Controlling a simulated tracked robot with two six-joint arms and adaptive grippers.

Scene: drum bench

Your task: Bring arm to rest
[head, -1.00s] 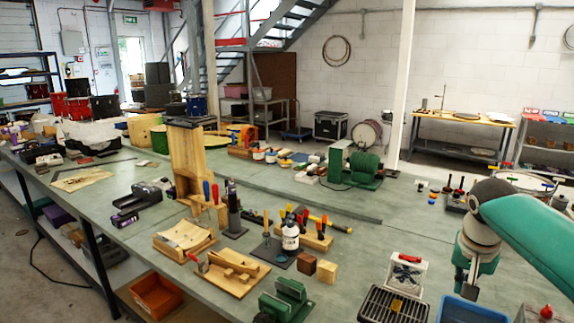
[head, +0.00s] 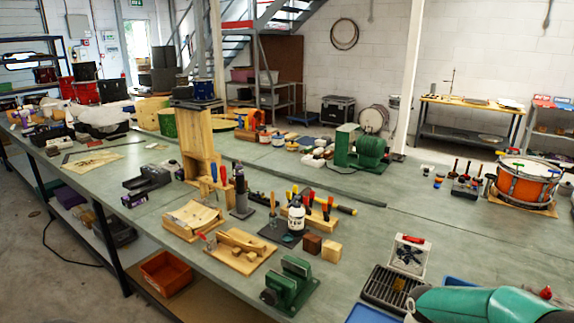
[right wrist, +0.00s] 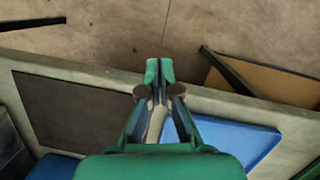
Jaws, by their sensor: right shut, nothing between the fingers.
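My right arm (head: 480,303) shows as a green and grey link at the bottom right of the head view; its gripper is outside that view. In the right wrist view my right gripper (right wrist: 160,72) is shut and empty, its green fingertips together. It is over the bench's front edge (right wrist: 225,98), with the floor showing beyond. My left gripper is in neither view.
Below the right gripper lie a blue tray (right wrist: 235,140) and a dark mat (right wrist: 75,112). In the head view a green vise (head: 290,285), a black slotted tray (head: 388,288) and an orange drum (head: 526,184) stand on the bench.

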